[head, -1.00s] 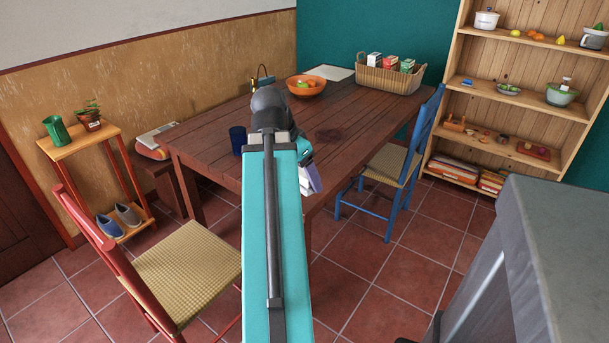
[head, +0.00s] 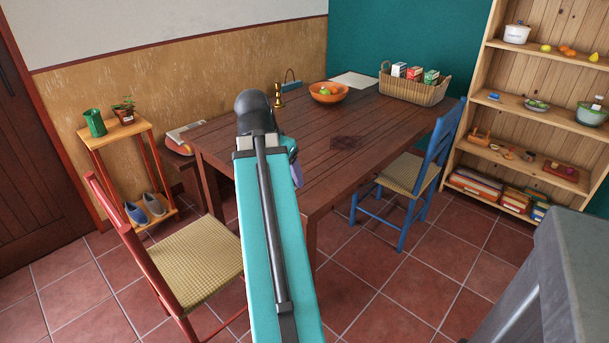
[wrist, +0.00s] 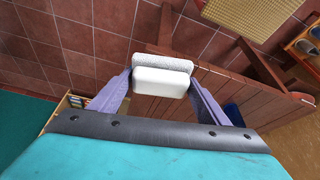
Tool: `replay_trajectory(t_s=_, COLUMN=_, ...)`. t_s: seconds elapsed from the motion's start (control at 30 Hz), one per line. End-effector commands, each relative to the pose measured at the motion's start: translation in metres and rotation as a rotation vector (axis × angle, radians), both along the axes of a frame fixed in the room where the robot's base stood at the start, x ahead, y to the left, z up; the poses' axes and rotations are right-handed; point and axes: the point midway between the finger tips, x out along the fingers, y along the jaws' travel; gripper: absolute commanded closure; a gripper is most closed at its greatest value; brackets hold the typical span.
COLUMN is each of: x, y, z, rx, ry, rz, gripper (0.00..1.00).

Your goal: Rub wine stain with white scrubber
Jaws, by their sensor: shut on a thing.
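The wine stain (head: 349,143) is a dark patch on the brown wooden table (head: 400,122), toward its right side. My gripper (wrist: 163,82) is shut on the white scrubber (wrist: 162,68), which sits between its two purple fingers in the wrist view. In the head view my arm hides the scrubber and most of the gripper; one purple finger (head: 297,174) shows left of the stain, apart from it. In the wrist view, the table's planks lie below and to the right of the scrubber.
A brass candlestick (head: 278,97), an orange fruit bowl (head: 328,92) and a basket of cartons (head: 412,89) stand at the table's back.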

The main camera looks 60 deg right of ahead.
Motion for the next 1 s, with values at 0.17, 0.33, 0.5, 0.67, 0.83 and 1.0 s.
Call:
replay_trajectory(t_s=0.17, x=0.049, y=0.028, z=0.002, rx=0.000, ry=0.000, rz=0.162, gripper=0.48)
replay_trajectory(t_s=0.33, x=0.094, y=0.060, z=0.003, rx=0.000, ry=0.000, rz=0.320, gripper=0.48)
replay_trajectory(t_s=0.5, x=0.135, y=0.097, z=0.005, rx=0.001, ry=-0.001, rz=0.477, gripper=0.48)
replay_trajectory(t_s=0.67, x=0.171, y=0.134, z=0.006, rx=0.000, ry=-0.001, rz=0.624, gripper=0.48)
replay_trajectory(t_s=0.83, x=0.205, y=0.178, z=0.008, rx=0.000, ry=0.000, rz=0.781, gripper=0.48)
replay_trajectory(t_s=1.0, x=0.236, y=0.225, z=0.009, rx=0.000, ry=0.000, rz=0.938, gripper=0.48)
